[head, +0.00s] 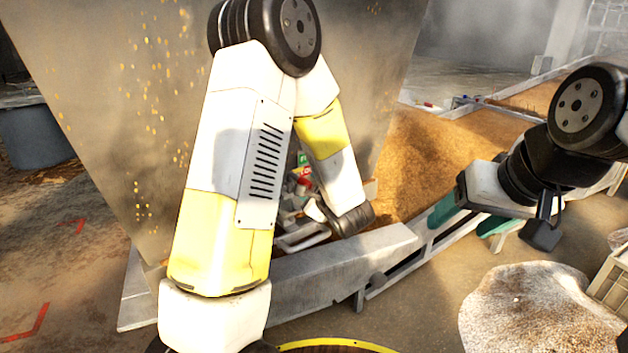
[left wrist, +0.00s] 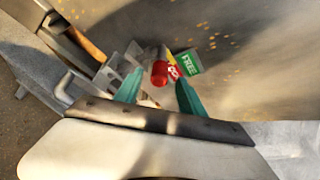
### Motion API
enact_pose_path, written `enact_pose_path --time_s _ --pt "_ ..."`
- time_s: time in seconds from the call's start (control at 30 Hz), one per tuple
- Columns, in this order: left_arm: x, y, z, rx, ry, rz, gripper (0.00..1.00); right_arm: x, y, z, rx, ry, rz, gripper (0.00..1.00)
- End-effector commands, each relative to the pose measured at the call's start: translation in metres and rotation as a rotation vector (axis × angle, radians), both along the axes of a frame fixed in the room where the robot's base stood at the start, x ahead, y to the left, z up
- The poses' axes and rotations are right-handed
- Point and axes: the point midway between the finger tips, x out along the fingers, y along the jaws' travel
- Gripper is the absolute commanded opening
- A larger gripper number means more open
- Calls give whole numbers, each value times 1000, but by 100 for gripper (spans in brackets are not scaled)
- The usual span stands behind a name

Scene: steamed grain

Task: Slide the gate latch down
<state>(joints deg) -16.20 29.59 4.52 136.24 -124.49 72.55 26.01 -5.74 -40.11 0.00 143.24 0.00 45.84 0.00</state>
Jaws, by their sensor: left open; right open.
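The gate latch has a red knob (left wrist: 159,73) in the left wrist view. A green FREE label (left wrist: 188,62) and a red label (left wrist: 174,71) lie beside it on the metal wall. In the head view the green label (head: 303,159) and red part show small behind my left arm. My left gripper (left wrist: 158,93) is open, its two teal fingers on either side of the red knob; contact cannot be told. In the head view its fingers are hidden by my arm. My right gripper (head: 466,218) is open and empty at the right, away from the latch.
A large metal hopper (head: 120,90) slopes behind my left arm. A grey metal beam (head: 335,265) runs below the latch area. Brown grain (head: 430,150) lies beyond. A pale sack-like mound (head: 540,310) and a wooden crate (head: 612,280) stand at the lower right.

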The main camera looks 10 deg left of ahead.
Motion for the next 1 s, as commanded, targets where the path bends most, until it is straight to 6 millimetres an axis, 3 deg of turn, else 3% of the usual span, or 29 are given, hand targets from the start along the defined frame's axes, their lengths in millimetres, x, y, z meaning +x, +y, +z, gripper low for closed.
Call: enact_pose_path --time_s 0.4,0.8,1.0 --pt "50 32 -17 -1 1 6 47 0 0 0 0 0 0 65" --pt "58 37 -19 0 1 4 47 0 0 0 0 0 0 65" --pt "58 36 -19 -1 1 4 8 0 0 0 0 0 0 65"
